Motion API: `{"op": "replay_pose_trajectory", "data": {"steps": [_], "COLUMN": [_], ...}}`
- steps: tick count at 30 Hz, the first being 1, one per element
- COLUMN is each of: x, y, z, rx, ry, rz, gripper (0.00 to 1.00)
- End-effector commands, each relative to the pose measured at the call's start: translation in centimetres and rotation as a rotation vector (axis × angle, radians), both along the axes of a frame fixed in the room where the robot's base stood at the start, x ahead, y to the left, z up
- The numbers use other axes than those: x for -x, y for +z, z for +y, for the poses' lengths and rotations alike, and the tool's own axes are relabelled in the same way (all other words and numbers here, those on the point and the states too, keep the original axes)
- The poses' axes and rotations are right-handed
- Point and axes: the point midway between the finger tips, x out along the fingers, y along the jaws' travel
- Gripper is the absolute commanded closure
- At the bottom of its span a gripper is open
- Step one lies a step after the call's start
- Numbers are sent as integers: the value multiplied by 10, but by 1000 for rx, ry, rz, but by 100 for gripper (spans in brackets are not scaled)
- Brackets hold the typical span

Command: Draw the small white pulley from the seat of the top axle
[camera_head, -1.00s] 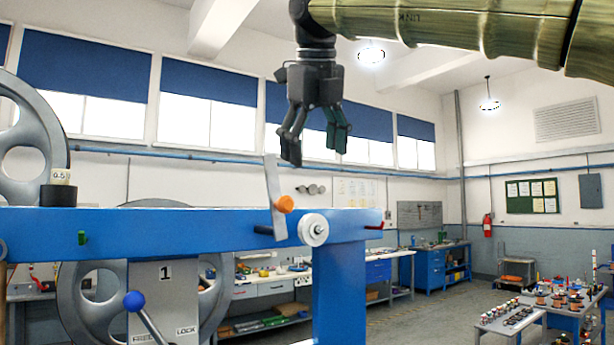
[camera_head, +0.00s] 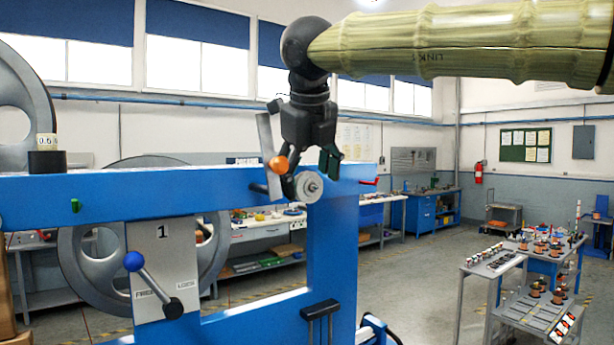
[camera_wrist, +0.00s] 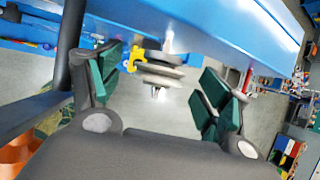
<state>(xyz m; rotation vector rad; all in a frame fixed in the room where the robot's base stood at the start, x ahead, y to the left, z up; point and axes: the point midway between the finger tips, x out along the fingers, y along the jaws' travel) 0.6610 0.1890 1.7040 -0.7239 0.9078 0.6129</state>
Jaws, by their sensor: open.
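The small white pulley (camera_head: 309,187) sits on the top axle at the right end of the blue beam (camera_head: 160,195). In the wrist view the pulley (camera_wrist: 162,76) shows edge-on, with a thin axle tip sticking out of it. My gripper (camera_head: 312,170) is open and empty, pointing down in front of the beam end. Its fingers reach down to about the pulley's height. In the wrist view the green-padded fingers of my gripper (camera_wrist: 160,95) stand apart on either side of the pulley, with clear gaps. I see no contact with it.
A grey lever plate (camera_head: 267,140) with an orange knob (camera_head: 279,165) stands just left of the pulley, close to my gripper. A red pin (camera_head: 368,181) sticks out to its right. A blue-knobbed lever (camera_head: 153,283) is lower left. A parts table (camera_head: 495,268) stands at right.

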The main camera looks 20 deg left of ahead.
Motion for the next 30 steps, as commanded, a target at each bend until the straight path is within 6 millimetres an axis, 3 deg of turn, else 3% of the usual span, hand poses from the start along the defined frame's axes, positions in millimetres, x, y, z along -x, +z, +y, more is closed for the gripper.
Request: {"op": "replay_pose_trajectory", "data": {"steps": [7, 17, 26, 30], "x": [-9, -10, -10, -10], "y": [-15, -18, -18, -18], "z": [3, 4, 4, 4], "rx": [0, 0, 0, -1], "ry": [0, 0, 0, 0], "rz": [0, 0, 0, -1], "gripper": [23, 23, 75, 75]}}
